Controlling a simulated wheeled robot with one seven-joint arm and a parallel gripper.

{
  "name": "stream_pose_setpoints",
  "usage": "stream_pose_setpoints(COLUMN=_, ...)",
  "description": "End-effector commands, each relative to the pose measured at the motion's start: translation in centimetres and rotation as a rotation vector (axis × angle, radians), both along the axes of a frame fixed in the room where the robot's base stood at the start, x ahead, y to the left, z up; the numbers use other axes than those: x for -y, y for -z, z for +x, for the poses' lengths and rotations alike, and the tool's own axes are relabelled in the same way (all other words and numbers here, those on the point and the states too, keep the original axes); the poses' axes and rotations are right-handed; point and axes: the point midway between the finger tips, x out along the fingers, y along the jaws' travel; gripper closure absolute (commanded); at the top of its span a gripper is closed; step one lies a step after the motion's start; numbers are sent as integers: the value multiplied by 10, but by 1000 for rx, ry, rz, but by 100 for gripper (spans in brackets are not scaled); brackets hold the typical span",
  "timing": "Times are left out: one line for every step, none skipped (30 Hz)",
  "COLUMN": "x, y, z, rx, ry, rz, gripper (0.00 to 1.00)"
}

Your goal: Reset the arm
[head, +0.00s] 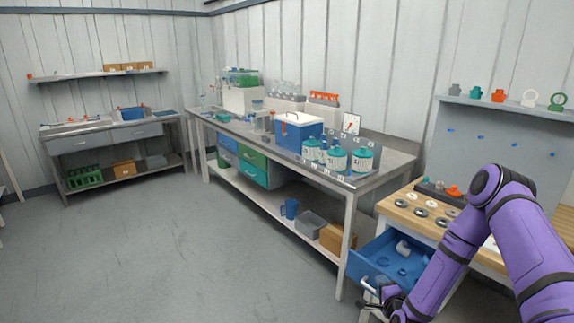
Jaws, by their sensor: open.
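My purple arm (447,262) comes in from the right edge, bends at a high elbow and reaches down to the left. My gripper (374,297) is at the bottom, low in front of the open blue drawer (364,268), beside its handle. The dark fingers are small and partly overlap the handle area; I cannot tell whether they touch it. I see nothing held. The drawer holds a white fitting (402,247) and dark rings. My forearm hides the drawer's right side.
The drawer juts from a wooden-topped bench (397,207) with rings and fittings on it. A long metal bench (262,143) bears a blue cooler (298,137) and several teal-lidded vessels (336,160). A pegboard shelf (507,103) stands behind my arm. The floor at left is clear.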

Motion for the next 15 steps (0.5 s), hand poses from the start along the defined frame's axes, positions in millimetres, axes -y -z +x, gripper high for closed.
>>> stream_pose_setpoints(x=1, y=-17, z=9, rx=-9, ry=-29, rz=-41, gripper=60)
stream_pose_setpoints(x=1, y=-24, z=13, rx=-21, ry=-47, rz=-65, gripper=60)
stream_pose_setpoints(x=1, y=-35, z=18, rx=-35, ry=-69, rz=-99, gripper=60)
stream_pose_setpoints(x=1, y=-43, z=22, rx=-45, ry=-85, rz=-124, gripper=60)
stream_pose_setpoints(x=2, y=-51, z=25, rx=-55, ry=-100, rz=-148, gripper=60)
stream_pose_setpoints(x=2, y=-62, z=29, rx=-69, ry=-121, rz=-180, gripper=60)
stream_pose_setpoints(x=2, y=-70, z=32, rx=-80, ry=-136, rz=-204, gripper=60)
stream_pose_setpoints(x=2, y=-78, z=34, rx=-91, ry=-151, rz=-229, gripper=60)
stream_pose_setpoints(x=2, y=-90, z=37, rx=-105, ry=-170, rz=-263, gripper=60)
stream_pose_setpoints(x=2, y=-98, z=39, rx=-115, ry=-184, rz=-286, gripper=60)
stream_pose_setpoints(x=2, y=-107, z=40, rx=-125, ry=-197, rz=-311, gripper=60)
stream_pose_setpoints(x=2, y=-118, z=42, rx=-139, ry=-215, rz=-342, gripper=60)
stream_pose_setpoints(x=2, y=-127, z=43, rx=-150, ry=-229, rz=-367, gripper=60)
stream_pose_setpoints(x=2, y=-136, z=44, rx=-160, ry=-240, rz=-390, gripper=60)
stream_pose_setpoints(x=2, y=-148, z=44, rx=-172, ry=-256, rz=-421, gripper=60)
